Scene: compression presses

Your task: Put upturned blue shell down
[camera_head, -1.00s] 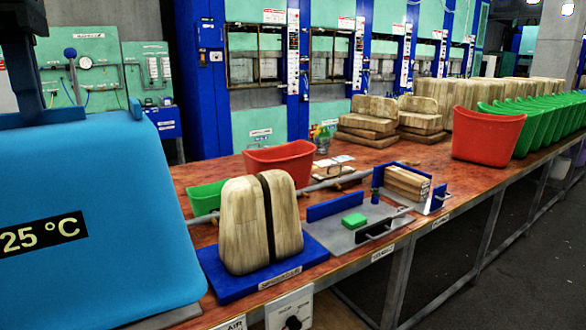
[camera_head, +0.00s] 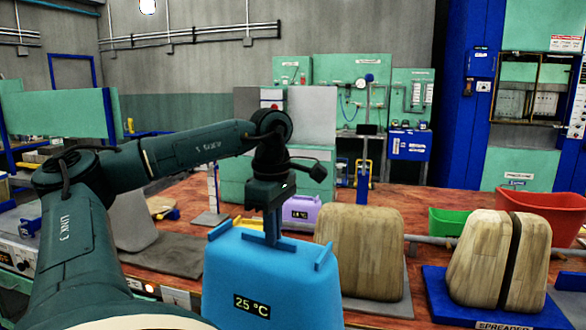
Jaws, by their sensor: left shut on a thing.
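The blue shell (camera_head: 262,270) with a "25 °C" label hangs upright at the lower middle of the head view. My left gripper (camera_head: 272,240) is shut on its top edge from above. The shell is in front of the bench, and its bottom runs out of the frame, so I cannot tell whether it touches anything. Its inside is hidden. My right gripper does not show.
A wooden block (camera_head: 360,255) stands just right of the shell, and a split wooden form (camera_head: 500,258) sits on a blue spreader base (camera_head: 445,290). A purple box (camera_head: 300,213) is behind.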

